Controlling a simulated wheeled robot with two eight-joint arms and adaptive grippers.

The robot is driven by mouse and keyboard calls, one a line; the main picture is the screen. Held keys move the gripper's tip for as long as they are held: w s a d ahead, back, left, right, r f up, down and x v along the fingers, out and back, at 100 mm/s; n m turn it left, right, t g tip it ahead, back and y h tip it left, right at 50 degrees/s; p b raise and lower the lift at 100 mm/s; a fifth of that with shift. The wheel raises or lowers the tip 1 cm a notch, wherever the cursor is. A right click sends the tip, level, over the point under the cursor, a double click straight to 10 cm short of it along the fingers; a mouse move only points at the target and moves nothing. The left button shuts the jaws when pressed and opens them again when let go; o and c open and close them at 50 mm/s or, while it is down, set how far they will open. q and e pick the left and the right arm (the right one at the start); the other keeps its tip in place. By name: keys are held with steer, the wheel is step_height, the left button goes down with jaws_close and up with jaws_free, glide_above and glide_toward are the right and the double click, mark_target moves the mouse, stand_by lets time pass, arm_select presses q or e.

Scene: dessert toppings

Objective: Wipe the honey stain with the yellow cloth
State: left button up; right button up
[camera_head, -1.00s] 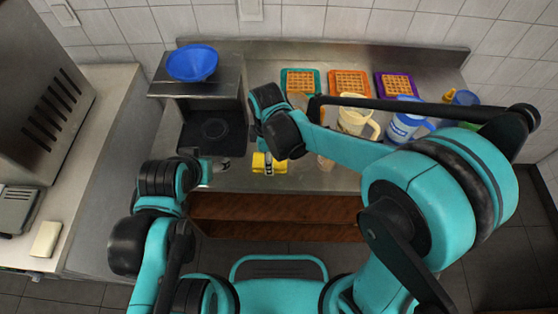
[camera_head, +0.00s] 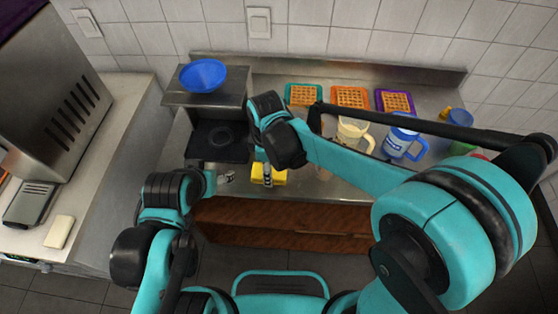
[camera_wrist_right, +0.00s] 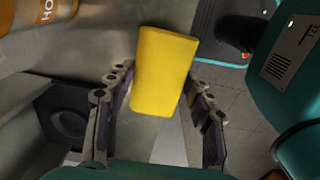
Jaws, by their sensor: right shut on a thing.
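The yellow cloth (camera_head: 280,177) is a folded block near the front edge of the steel counter. My right gripper (camera_head: 268,178) is shut on it from above. In the right wrist view the yellow cloth (camera_wrist_right: 160,70) lies between the fingers of my right gripper (camera_wrist_right: 162,92). My left gripper (camera_head: 228,177) is low at the counter's front edge, left of the cloth; its fingers are too small to tell open from shut. I cannot make out the honey stain clearly; my right arm covers part of the counter. An orange container (camera_wrist_right: 45,12) lettered "HO" shows in the right wrist view.
A blue bowl (camera_head: 203,75) sits on a raised steel stand left of my right arm. Waffles on green (camera_head: 303,94), orange (camera_head: 350,97) and purple (camera_head: 396,101) trays line the back. A cream jug (camera_head: 353,134) and a blue jug (camera_head: 400,143) stand at right.

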steer(key=shift+r+p, duration=0.85)
steer(key=shift+r, duration=0.55)
steer(key=shift+f, duration=0.1)
